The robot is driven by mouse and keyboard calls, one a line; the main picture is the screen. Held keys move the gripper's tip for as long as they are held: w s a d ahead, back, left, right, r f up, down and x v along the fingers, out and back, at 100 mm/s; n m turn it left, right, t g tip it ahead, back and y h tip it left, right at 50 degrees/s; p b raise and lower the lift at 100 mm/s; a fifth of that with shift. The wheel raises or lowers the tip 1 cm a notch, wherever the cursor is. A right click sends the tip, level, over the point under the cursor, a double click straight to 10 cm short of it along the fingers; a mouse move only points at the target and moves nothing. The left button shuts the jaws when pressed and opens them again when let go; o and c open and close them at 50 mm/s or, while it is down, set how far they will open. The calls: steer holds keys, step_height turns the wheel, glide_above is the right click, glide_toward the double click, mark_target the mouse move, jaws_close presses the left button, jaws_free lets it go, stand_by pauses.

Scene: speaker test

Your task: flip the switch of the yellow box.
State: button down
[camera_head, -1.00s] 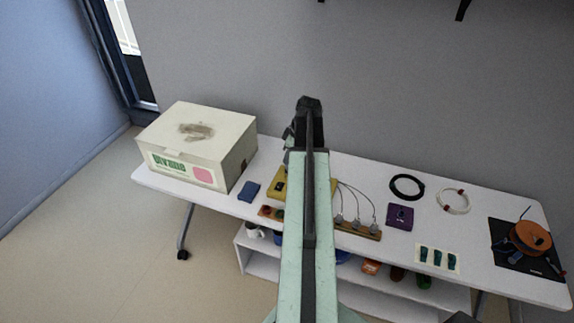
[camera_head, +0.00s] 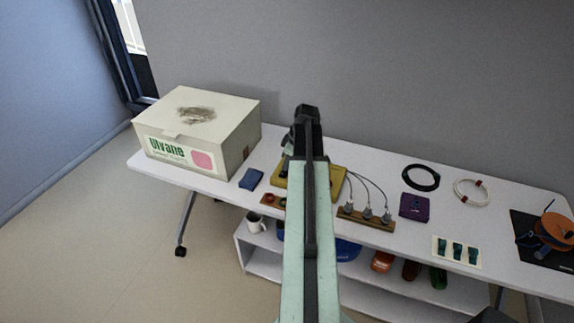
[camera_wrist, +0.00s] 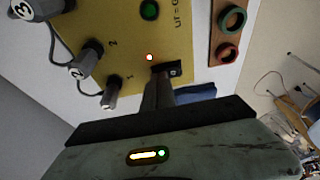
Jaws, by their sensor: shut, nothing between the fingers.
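The yellow box (camera_head: 338,182) lies on the white table, partly hidden behind my arm in the head view. Its panel (camera_wrist: 120,35) fills the upper middle of the wrist view. A green round part (camera_wrist: 149,10) is further up. My gripper (camera_wrist: 158,84) is shut and empty, its tips right at the switch. Whether they touch it I cannot tell. In the head view my gripper (camera_head: 285,163) is dark, over the box's left part.
Numbered plugs (camera_wrist: 88,58) with black cables stand left in the wrist view. A strip with red and green rings (camera_wrist: 228,35) lies beside the panel. A blue block (camera_head: 251,179) and a large carton (camera_head: 200,133) are left; a purple box (camera_head: 414,207) is right.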

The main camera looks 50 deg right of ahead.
steer(key=shift+a, duration=0.1)
steer(key=shift+s+a+r, duration=0.25)
steer(key=shift+a, duration=0.4)
steer(key=shift+w+r+p, duration=0.1)
steer(key=shift+r+p, duration=0.35)
steer(key=shift+p, duration=0.3)
steer(key=r+p, duration=0.4)
steer(key=shift+w+d+r, duration=0.15)
steer(key=shift+d+r, duration=0.1)
steer(key=d+p+v, duration=0.1)
steer(key=p+v, duration=0.7)
steer(key=shift+d+r, duration=0.15)
steer(key=shift+d, duration=0.15)
